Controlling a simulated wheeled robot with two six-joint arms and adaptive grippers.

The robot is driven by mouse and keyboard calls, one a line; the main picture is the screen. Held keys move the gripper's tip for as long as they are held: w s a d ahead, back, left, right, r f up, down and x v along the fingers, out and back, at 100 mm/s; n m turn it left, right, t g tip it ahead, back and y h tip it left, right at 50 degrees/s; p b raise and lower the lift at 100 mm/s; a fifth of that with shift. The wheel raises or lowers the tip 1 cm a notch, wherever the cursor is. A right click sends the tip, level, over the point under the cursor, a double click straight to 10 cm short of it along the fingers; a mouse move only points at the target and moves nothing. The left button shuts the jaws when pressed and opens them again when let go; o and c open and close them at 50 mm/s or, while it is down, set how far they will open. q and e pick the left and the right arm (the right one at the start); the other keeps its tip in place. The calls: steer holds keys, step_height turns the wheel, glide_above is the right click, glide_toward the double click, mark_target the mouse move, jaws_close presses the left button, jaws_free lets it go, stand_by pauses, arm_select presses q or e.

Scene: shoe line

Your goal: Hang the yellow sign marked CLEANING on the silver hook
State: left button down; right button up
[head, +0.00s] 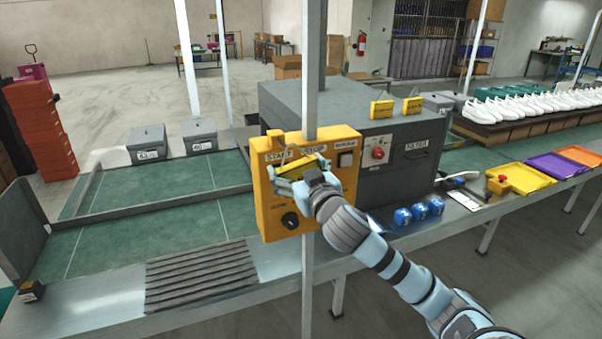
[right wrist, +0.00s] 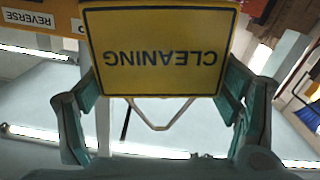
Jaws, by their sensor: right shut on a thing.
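The yellow sign marked CLEANING (right wrist: 160,55) fills the top middle of the right wrist view, its lettering upside down there. A thin wire hanger loop shows at its lower edge in that view. My right gripper (right wrist: 158,100) is shut on the sign, with one finger at each side edge. In the head view my right gripper (head: 303,181) holds the sign (head: 294,180) in front of the yellow control box (head: 262,205), below its START and STOP labels. I cannot make out the silver hook in either view. My left gripper is not in view.
A grey post (head: 309,265) stands at the control box. Two small yellow signs (head: 381,109) (head: 412,105) are on the grey machine (head: 290,105). Several blue items (head: 420,211) and a yellow tray (head: 522,180) lie on the bench to the right.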

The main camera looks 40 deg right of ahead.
steer(key=shift+f+x, duration=0.1)
steer(key=shift+x, duration=1.05)
steer(key=shift+f+x, duration=0.15)
steer(key=shift+x, duration=0.95)
steer(key=shift+w+d+f, duration=0.15)
steer(key=shift+w+f, duration=0.35)
steer(key=shift+w, duration=0.1)
steer(key=o, duration=1.1)
